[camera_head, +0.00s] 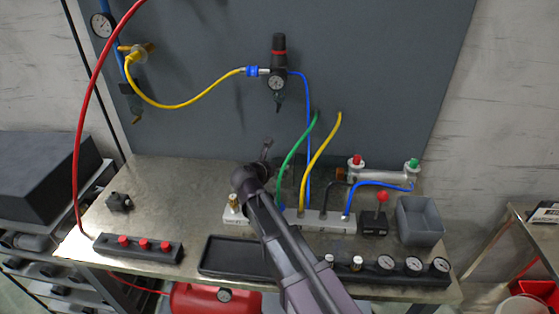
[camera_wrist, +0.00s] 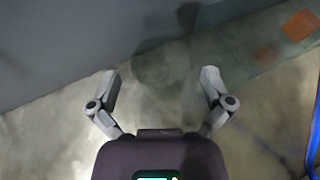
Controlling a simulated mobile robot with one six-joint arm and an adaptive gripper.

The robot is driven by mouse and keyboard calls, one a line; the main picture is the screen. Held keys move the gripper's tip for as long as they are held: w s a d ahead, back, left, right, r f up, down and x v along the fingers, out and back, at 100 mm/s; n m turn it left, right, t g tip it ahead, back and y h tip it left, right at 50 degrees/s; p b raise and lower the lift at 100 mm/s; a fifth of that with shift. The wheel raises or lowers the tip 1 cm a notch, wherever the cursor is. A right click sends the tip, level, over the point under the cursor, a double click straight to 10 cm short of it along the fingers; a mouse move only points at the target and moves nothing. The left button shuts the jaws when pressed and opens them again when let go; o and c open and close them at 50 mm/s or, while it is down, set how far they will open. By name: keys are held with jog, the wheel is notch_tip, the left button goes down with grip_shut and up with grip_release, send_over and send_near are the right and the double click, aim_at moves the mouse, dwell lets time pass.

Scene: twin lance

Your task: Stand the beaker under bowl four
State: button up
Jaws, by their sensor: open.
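My gripper (camera_head: 266,150) is above the back middle of the metal bench, near the grey back panel. In the wrist view my gripper (camera_wrist: 160,76) has its two fingers wide apart with nothing held between them. A faint round outline (camera_wrist: 160,64) shows between and beyond the fingertips; I cannot tell whether it is a clear beaker or a shadow. I cannot make out a beaker for sure in the head view. A regulator with a gauge and a dark bowl (camera_head: 279,103) hangs on the panel. No bowl number is readable.
Green, yellow and blue hoses rise from a pale manifold (camera_head: 325,221) right of my arm. A clear, orange-marked object (camera_wrist: 270,52) lies at upper right in the wrist view. A grey bin (camera_head: 420,221) stands at the right. The bench's left back is mostly clear.

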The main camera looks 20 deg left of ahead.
jog(key=p+v, duration=0.3)
jog(key=v, duration=0.6)
jog(key=shift+d, duration=0.1)
dwell(2.1)
